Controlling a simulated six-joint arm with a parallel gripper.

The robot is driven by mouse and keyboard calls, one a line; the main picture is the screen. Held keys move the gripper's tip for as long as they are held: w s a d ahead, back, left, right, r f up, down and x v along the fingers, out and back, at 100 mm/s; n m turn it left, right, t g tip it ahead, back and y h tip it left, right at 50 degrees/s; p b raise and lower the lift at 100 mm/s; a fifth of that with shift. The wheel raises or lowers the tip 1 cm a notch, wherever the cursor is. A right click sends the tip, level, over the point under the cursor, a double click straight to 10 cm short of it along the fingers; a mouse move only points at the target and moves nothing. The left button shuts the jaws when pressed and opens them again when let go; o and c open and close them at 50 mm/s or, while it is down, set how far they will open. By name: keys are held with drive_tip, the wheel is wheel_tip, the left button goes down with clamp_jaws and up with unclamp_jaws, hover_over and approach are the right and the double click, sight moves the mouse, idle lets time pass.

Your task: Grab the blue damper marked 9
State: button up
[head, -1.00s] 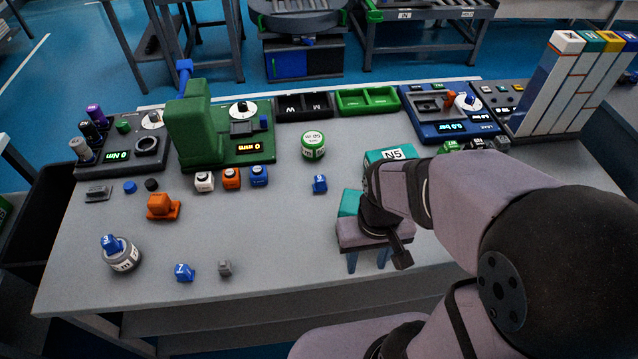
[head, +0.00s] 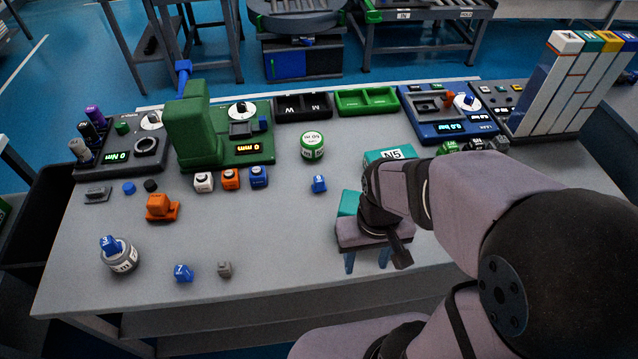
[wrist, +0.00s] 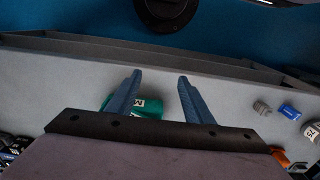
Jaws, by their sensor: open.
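Three small blue dampers show in the head view. One (head: 319,184) stands alone mid-table, left of my gripper. One (head: 183,273) lies near the front edge beside a small grey piece and also shows in the wrist view (wrist: 290,111). The third (head: 109,244) sits on a white-and-grey cylinder (head: 120,258) at the front left. Their white marks are too small for me to read surely; I cannot tell which is the 9. My gripper (head: 367,264) points down over the right half of the table, its blue fingers apart and empty, also in the wrist view (wrist: 160,85).
A green-and-white can (head: 312,146) and a row of small blocks (head: 230,179) stand behind the dampers. A green press (head: 192,130) rises at back left. The front middle of the table (head: 285,250) is clear.

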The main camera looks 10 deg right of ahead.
sight(315, 181)
wheel_tip(315, 181, up, 5)
drive_tip(key=w+n+h, duration=0.2)
drive_tip(key=w+n, duration=0.3)
drive_tip(key=w+n+h+b, duration=0.1)
drive_tip(key=w+n+h, duration=0.2)
drive_tip(key=w+n, duration=0.2)
drive_tip(key=w+n+h+b, duration=0.1)
drive_tip(key=w+n+h, duration=0.2)
drive_tip(key=w+n, duration=0.2)
drive_tip(key=shift+w+a+f+t, duration=0.4)
drive_tip(key=shift+w, duration=0.3)
drive_tip(key=w+a+n+t+h+b, duration=0.2)
drive_tip(key=w+a+n+t+h, duration=0.25)
drive_tip(key=w+a+n, duration=0.5)
drive_tip(key=shift+m+t, duration=0.45)
drive_tip(key=shift+m, duration=0.1)
drive_tip(key=f, duration=1)
drive_tip(key=shift+w+a+f+p, duration=0.3)
drive_tip(key=shift+w+f, duration=0.1)
drive_tip(key=shift+f, duration=0.3)
drive_tip(key=shift+p+x, duration=0.65)
drive_tip(key=shift+x, duration=0.85)
drive_tip(key=shift+p+x, duration=0.9)
drive_tip(key=shift+x, duration=1.25)
